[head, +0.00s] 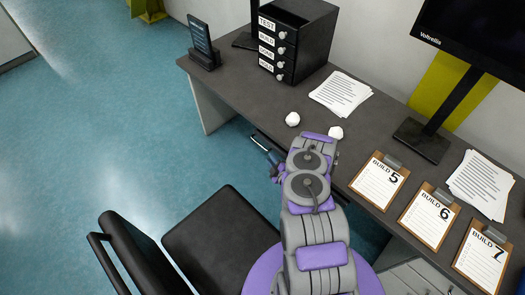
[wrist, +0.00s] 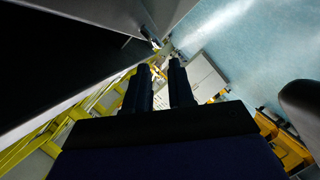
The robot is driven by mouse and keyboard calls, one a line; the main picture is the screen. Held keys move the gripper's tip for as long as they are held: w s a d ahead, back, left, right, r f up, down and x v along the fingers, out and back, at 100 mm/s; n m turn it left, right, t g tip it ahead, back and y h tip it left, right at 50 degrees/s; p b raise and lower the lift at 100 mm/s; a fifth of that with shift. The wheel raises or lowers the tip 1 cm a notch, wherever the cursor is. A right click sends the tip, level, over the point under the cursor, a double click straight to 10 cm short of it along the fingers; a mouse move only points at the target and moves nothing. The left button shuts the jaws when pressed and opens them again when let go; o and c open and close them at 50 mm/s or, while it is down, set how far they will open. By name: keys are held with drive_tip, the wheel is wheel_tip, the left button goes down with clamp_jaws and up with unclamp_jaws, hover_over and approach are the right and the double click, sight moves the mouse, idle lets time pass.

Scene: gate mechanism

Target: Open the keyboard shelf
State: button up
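The desk (head: 235,88) has a dark strip with a light edge (head: 262,140) under its front, which looks like part of the keyboard shelf; my arm hides the rest. My gripper shows only partly in the head view, beside this strip at the desk's front edge. In the wrist view my gripper (wrist: 160,82) has its two dark fingers apart with nothing seen between them. A dark panel with a grey edge (wrist: 70,105) lies to the upper left of the fingers; I cannot tell whether it is the shelf or the desk. No contact is visible.
A black office chair (head: 220,240) stands close to my arm at the left. On the desk are a drawer box (head: 298,40), two crumpled white balls (head: 292,119), papers (head: 340,93), clipboards (head: 379,181) and a monitor (head: 480,40). The blue floor (head: 110,130) at the left is clear.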

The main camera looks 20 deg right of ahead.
drive_tip(key=b+x, duration=0.3)
drive_tip(key=x, duration=0.6)
drive_tip(key=shift+w+a, duration=0.15)
drive_tip(key=shift+w, duration=0.15)
clamp_jaws()
